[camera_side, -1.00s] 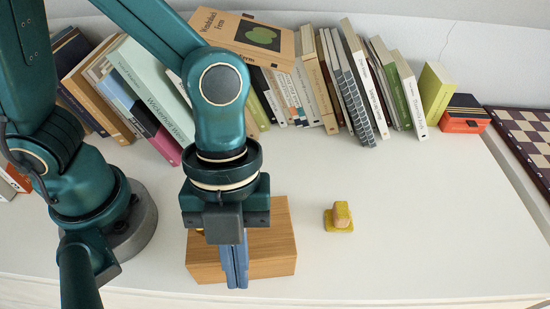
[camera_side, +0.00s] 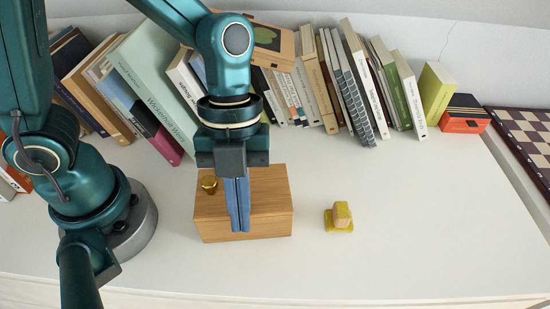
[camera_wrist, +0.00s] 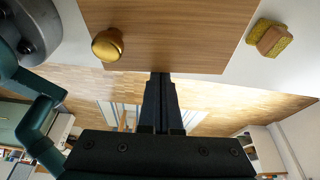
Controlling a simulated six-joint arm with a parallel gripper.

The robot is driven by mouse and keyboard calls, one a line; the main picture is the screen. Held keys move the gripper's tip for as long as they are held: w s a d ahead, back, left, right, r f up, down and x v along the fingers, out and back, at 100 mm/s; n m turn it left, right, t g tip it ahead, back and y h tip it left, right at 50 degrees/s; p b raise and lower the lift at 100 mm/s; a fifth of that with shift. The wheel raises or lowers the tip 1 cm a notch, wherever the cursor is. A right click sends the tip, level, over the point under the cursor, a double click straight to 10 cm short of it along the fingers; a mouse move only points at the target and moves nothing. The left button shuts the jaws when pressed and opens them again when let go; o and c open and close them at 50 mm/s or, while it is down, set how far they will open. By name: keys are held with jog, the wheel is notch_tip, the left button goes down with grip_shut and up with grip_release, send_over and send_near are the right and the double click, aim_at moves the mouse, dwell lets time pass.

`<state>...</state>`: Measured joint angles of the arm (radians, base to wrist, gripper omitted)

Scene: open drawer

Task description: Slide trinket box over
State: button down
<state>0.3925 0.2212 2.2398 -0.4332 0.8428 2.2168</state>
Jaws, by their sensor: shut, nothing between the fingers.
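The trinket box is a light wooden box (camera_side: 268,205) with a gold knob (camera_side: 209,184) on its left part, standing on the white surface. In the wrist view, the box's top (camera_wrist: 175,30) fills the upper middle, with the knob (camera_wrist: 108,44) at its left. My gripper (camera_side: 240,230) points down with its blue fingers together and empty. The fingers overlap the box's front face in the side view. In the wrist view, the fingertips (camera_wrist: 160,76) end at the box's edge; I cannot tell whether they touch it.
A small wooden block on a yellow base (camera_side: 340,216) stands right of the box, apart from it. A row of books (camera_side: 340,80) lines the back. A chessboard (camera_side: 525,135) lies at the far right. The white surface (camera_side: 430,220) is clear on the right.

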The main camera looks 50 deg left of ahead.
jog(key=w+a, duration=0.3)
jog(key=a, duration=0.1)
jog(key=shift+w, duration=0.35)
jog(key=shift+s, duration=0.1)
